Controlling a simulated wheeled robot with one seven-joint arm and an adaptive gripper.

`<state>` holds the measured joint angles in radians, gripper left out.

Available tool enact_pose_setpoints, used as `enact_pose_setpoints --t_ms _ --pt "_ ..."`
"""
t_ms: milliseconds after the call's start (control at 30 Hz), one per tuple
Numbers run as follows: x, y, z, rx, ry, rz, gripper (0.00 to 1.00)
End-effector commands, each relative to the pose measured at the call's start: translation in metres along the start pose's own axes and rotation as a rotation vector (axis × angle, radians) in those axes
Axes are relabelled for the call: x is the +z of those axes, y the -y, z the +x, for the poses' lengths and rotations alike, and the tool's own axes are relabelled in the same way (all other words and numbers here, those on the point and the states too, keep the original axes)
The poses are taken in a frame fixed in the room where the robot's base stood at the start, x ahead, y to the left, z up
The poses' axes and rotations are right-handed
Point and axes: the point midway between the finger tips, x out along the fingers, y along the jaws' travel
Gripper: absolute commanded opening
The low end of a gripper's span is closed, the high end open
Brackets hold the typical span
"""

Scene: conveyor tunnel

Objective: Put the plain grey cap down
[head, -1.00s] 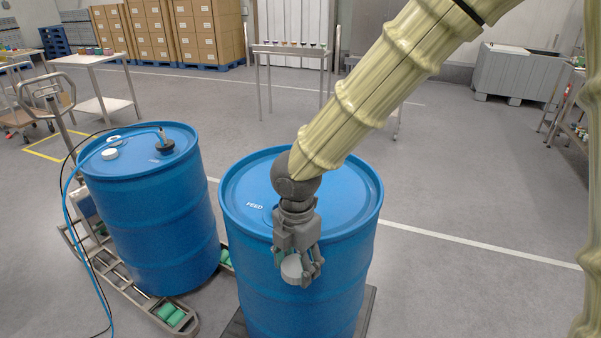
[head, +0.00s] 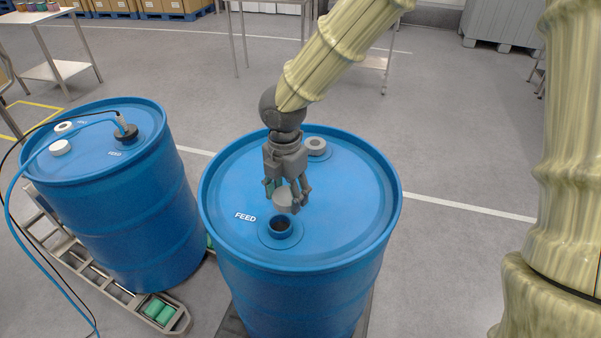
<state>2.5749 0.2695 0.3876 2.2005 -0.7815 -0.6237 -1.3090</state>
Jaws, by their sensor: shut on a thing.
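My gripper (head: 285,200) is shut on a plain grey cap (head: 284,198). It holds the cap above the lid of the right-hand blue drum (head: 345,215), just behind an open dark bung hole (head: 280,226) beside the word FEED. The cap looks clear of the lid, but the exact gap is hard to tell. A second fitting with a grey-white ring (head: 315,147) sits at the back of the same lid, right of my gripper.
A second blue drum (head: 160,215) stands to the left. Bare lid lies to the right of my gripper. A steel table (head: 55,50) stands at the back left.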

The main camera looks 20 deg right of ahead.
Motion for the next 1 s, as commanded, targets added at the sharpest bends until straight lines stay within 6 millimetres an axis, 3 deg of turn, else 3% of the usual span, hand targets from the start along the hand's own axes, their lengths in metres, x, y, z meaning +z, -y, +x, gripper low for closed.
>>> enact_pose_setpoints --t_ms 300,500,800,1000 --pt "0.06 -0.023 0.004 -0.001 -0.002 0.0 0.23" --pt "0.086 -0.034 0.008 0.0 -0.002 -0.001 0.23" --pt "0.103 -0.039 0.01 -0.001 -0.001 0.0 0.23" --pt "0.101 -0.038 0.035 -0.003 -0.001 -0.003 0.23"
